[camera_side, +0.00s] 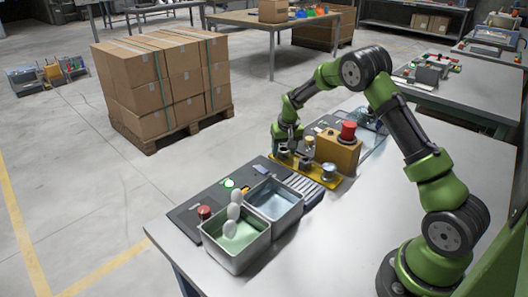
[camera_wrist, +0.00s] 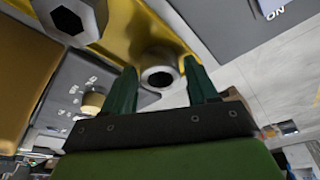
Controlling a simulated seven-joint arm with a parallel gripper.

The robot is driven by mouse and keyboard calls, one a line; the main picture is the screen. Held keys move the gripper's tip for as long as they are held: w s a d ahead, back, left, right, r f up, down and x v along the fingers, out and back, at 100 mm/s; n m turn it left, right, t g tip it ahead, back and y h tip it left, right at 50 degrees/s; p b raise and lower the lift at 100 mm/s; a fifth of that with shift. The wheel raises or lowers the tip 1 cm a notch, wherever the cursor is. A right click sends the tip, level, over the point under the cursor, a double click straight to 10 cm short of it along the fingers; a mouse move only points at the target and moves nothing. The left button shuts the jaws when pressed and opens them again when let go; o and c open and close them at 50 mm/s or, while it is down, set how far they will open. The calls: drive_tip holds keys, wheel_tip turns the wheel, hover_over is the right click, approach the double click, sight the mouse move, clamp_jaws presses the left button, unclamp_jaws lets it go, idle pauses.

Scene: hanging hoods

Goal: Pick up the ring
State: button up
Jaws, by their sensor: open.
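A grey metal ring (camera_wrist: 158,76) with a dark round hole shows between the fingertips in the wrist view, by the edge of a yellow plate (camera_wrist: 120,38). My gripper (camera_wrist: 162,84) is open, with one green finger on each side of the ring; I cannot tell whether they touch it. In the side view my gripper (camera_side: 284,146) points down over the left end of the yellow plate (camera_side: 318,174). The ring is hard to make out there, partly hidden by the gripper.
A larger metal piece with a hexagonal hole (camera_wrist: 70,18) sits on the plate. Behind the plate stands a yellow box (camera_side: 338,152) with a red button (camera_side: 348,131). Two grey bins (camera_side: 238,258) stand in front. The table's right part is clear.

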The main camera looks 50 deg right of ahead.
drive_tip(key=shift+c, duration=0.5)
drive_tip(key=c, duration=0.8)
drive_tip(key=shift+o, duration=0.2)
drive_tip(key=shift+r, duration=0.1)
